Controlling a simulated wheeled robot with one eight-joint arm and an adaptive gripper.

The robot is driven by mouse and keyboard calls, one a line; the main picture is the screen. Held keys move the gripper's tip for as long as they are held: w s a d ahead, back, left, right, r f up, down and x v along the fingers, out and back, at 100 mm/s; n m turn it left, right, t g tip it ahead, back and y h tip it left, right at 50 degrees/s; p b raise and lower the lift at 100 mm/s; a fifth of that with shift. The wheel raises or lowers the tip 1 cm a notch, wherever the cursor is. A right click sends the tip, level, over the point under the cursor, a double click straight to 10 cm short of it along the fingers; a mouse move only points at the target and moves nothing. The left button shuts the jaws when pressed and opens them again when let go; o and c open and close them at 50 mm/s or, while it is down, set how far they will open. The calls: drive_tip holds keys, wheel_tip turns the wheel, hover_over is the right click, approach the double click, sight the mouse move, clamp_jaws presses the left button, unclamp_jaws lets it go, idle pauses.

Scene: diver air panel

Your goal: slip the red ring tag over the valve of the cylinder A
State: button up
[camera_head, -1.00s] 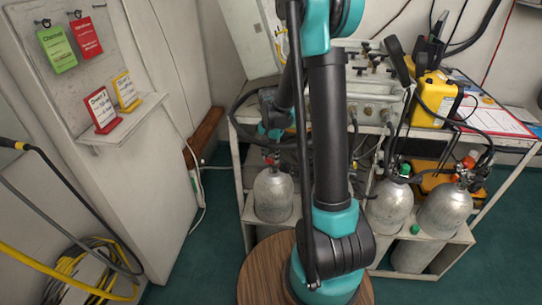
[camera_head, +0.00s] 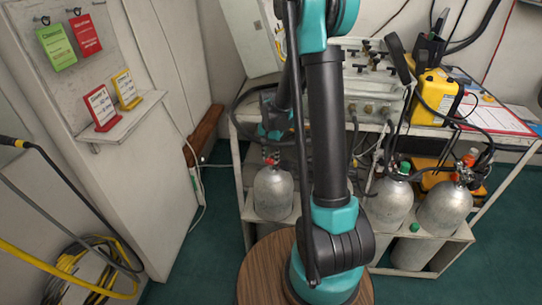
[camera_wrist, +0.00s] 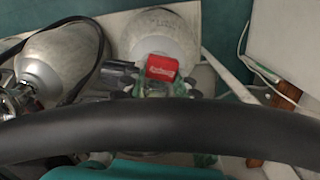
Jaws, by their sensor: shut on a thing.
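The red ring tag (camera_wrist: 162,67) shows in the wrist view as a small red block with white lettering, in front of a silver cylinder (camera_wrist: 150,36). My gripper (camera_wrist: 157,86) is shut on it; the dark hose hides part of the fingers. In the head view a small patch of red (camera_head: 271,160) shows at the top of the left silver cylinder (camera_head: 273,192), just below my gripper. That cylinder's valve is mostly hidden, so I cannot tell whether the ring is around it or above it. No letter A is readable on any cylinder.
A thick black hose (camera_wrist: 150,130) crosses the wrist view close to the camera. Two more cylinders (camera_head: 390,203) (camera_head: 444,208) with valves and hoses stand at the right of the rack. The valve panel (camera_head: 370,80) and yellow case (camera_head: 437,98) are above.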

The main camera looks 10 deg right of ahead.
drive_tip(key=shift+f, duration=0.45)
idle(0.6)
drive_tip(key=o, duration=1.1)
wheel_tip(320, 180, up, 12)
drive_tip(key=shift+r, duration=0.1)
